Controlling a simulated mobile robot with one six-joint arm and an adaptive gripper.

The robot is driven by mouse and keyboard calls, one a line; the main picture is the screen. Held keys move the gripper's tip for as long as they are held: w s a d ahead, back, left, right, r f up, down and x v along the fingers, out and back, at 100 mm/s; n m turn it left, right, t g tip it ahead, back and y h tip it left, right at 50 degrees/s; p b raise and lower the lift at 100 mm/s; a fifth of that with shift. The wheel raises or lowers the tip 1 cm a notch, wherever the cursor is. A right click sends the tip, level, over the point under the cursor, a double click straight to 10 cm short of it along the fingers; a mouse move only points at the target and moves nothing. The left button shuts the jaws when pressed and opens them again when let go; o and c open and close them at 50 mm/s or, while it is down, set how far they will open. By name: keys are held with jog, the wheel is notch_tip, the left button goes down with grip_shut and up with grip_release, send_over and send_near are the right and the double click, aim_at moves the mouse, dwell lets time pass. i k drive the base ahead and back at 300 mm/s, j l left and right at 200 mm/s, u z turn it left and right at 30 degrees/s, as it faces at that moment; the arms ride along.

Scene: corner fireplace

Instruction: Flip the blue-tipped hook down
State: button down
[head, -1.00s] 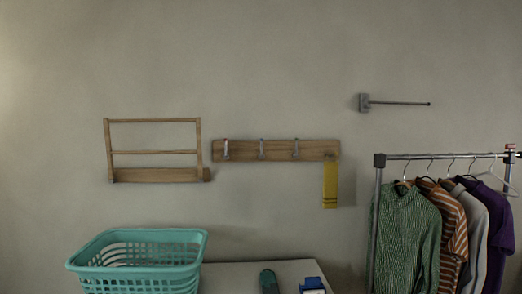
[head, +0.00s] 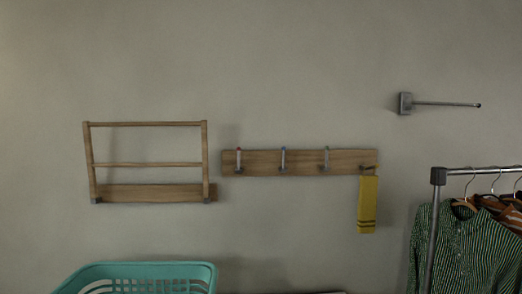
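A wooden hook rail (head: 304,163) is fixed to the wall in the head view. The blue-tipped hook (head: 283,158) is second from the left and looks upright against the rail, its tip near the rail's top edge. A red-tipped hook (head: 239,160) is to its left and another upright hook (head: 325,159) is to its right; that one's tip colour is hard to tell. At the rail's right end a hook (head: 369,168) sticks outward, with a yellow towel (head: 367,206) hanging there. My gripper is not in view.
A wooden rack (head: 150,193) is on the wall left of the rail. A teal basket (head: 135,268) is at lower left, and a clothes rail (head: 480,170) with hanging shirts is at right. A metal wall arm (head: 445,104) juts out above. The wall before the hooks looks unobstructed.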

aim_at(283, 169)
jog(key=i+j, duration=0.15)
jog(key=i, duration=0.25)
jog(key=i+j, duration=0.2)
jog(key=i, duration=0.2)
jog(key=i+j, duration=0.15)
jog(key=i, duration=0.25)
